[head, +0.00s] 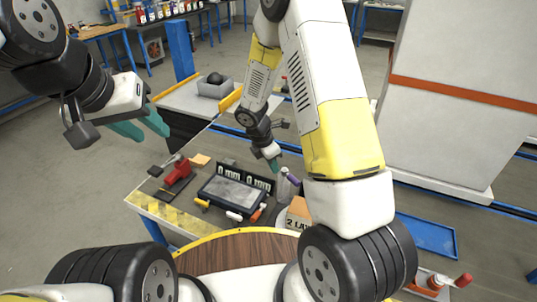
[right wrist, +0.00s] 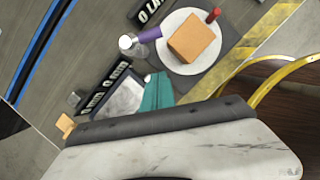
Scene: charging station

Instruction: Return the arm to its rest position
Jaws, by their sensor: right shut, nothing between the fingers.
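My right arm reaches forward over the workbench (head: 150,205) in the head view. Its gripper (head: 273,161) points down with its teal fingers together and empty, above the back right part of the bench. In the right wrist view the teal fingers (right wrist: 157,93) show over the dark tray (right wrist: 115,98), with nothing held. My left gripper (head: 150,128) is raised at the left of the head view, well clear of the bench. Its two teal fingers stand apart with nothing between them.
A red tool (head: 178,172) and the tray (head: 235,192) lie on the bench. A clear bottle (head: 283,186) stands close to my right gripper. The wrist view shows an orange block (right wrist: 194,40) on a white plate (right wrist: 170,27). A white cabinet (head: 440,130) stands at the right.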

